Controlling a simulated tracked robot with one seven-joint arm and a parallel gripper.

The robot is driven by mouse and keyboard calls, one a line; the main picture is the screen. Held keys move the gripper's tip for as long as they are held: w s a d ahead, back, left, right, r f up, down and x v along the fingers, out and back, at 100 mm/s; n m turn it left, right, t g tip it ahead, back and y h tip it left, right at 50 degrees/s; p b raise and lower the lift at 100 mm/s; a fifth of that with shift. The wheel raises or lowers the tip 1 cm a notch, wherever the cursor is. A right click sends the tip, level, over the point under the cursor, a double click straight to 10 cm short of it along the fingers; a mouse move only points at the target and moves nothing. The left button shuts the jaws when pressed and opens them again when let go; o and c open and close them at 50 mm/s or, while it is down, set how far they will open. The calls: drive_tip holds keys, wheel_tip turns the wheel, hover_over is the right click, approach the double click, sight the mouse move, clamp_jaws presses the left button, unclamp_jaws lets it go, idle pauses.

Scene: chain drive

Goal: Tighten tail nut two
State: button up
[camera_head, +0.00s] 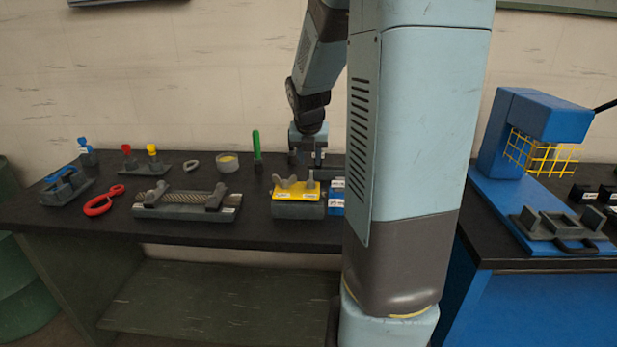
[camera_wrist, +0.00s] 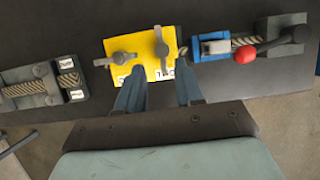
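The yellow plate (camera_head: 283,194) sits on a dark block on the bench; it also shows in the wrist view (camera_wrist: 146,70). It carries two grey bar-handled nuts. The left nut (camera_wrist: 122,57) has its bar lying roughly across the picture. The right nut (camera_wrist: 161,48) has its bar pointing up and down the picture. In the head view my gripper (camera_head: 307,158) appears behind the plate.
Left of the plate is a fixture with a ribbed bar (camera_head: 185,199). A blue clamp (camera_wrist: 212,46) with a red-knobbed lever (camera_wrist: 245,54) stands close on the right. Red-handled tool (camera_head: 103,200), green-handled tool (camera_head: 257,143) and a round tub (camera_head: 227,162) lie around. A blue press (camera_head: 540,115) stands right.

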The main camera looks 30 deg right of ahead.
sight(310, 175)
drive_tip(key=shift+x, duration=4.25)
drive_tip(key=shift+c, duration=0.4)
drive_tip(key=shift+a, duration=0.15)
clamp_jaws()
